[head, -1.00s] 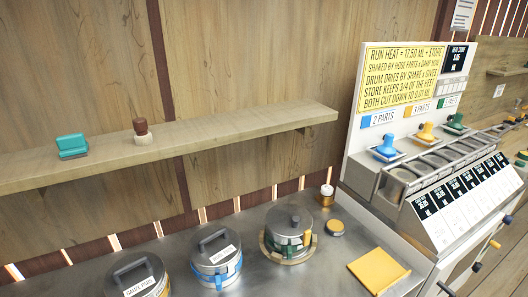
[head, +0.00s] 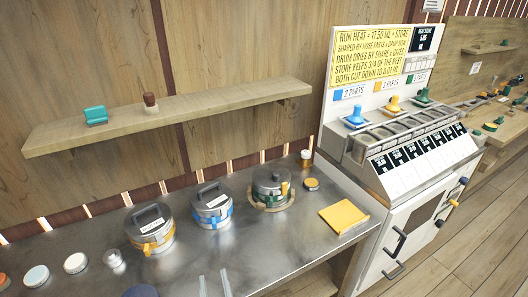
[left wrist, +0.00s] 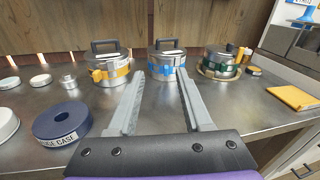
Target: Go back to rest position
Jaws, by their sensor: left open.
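My left gripper (left wrist: 160,105) is open and empty in the left wrist view, its two grey fingers apart above the metal counter. In the head view only the tips of my left gripper (head: 214,284) show at the bottom edge. Three lidded bins stand ahead of it: one with a yellow band (head: 152,233), one with a blue band (head: 213,210) and one with a green band (head: 272,190). They also show in the left wrist view, with the blue-banded bin (left wrist: 166,66) straight ahead of the fingers. My right gripper is in neither view.
A dark blue ring-shaped case (left wrist: 62,122) lies left of the fingers. Several small round pieces sit at the counter's left. A yellow pad (head: 344,216) lies at the right, beside the white machine (head: 410,170). A wooden shelf (head: 200,112) runs above. The counter's front middle is clear.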

